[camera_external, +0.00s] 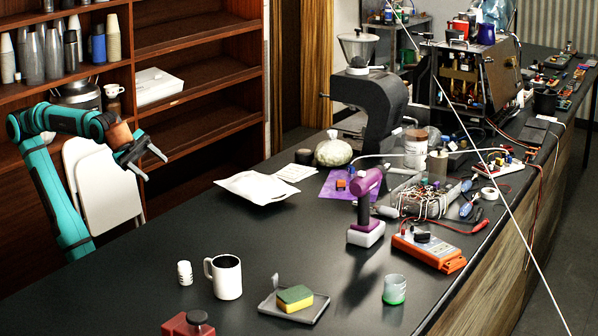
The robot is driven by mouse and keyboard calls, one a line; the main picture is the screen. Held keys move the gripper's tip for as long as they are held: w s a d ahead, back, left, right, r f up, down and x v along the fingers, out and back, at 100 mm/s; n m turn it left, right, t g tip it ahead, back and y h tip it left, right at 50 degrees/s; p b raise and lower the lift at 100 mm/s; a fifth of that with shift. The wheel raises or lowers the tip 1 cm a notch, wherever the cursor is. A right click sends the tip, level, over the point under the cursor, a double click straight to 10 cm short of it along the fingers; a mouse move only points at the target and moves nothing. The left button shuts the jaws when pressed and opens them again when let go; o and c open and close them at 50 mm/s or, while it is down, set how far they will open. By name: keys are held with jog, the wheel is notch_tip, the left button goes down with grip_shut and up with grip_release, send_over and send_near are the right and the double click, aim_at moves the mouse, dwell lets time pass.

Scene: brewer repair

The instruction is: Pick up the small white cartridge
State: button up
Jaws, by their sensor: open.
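The small white cartridge (184,273) stands upright on the black counter (130,290), to the left of a white mug. It is a short ribbed white cylinder. My gripper (153,168) is at the end of the teal arm, at the left of the view. It is open and empty, raised well above the counter, up and to the left of the cartridge. Its two grey fingers point down and to the right, apart from each other.
The white mug (226,277) stands close right of the cartridge. A red box (187,325) with a black knob is in front. A sponge (295,298) lies on a tray (317,317). The counter left of the cartridge is clear.

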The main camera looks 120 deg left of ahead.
jog(key=w+d+r+m+g, duration=0.1)
jog(key=w+d+m+g, duration=0.5)
jog(key=w+m, duration=0.6)
jog(key=m+g+y, duration=0.1)
jog(key=m+g, duration=0.6)
jog(key=m, duration=0.6)
send_near(183, 264)
jog(key=f, duration=0.6)
jog(key=shift+w+d+f, duration=0.1)
jog(key=shift+w+d, duration=0.05)
jog(key=shift+w, duration=0.2)
jog(key=shift+w+a+f, duration=0.1)
jog(key=shift+a+f, duration=0.1)
jog(key=shift+f, duration=1.1)
jog(key=shift+w+a+f, duration=0.1)
jog(key=shift+a+f, duration=0.1)
jog(key=shift+f, duration=1.1)
jog(key=c, duration=1.1)
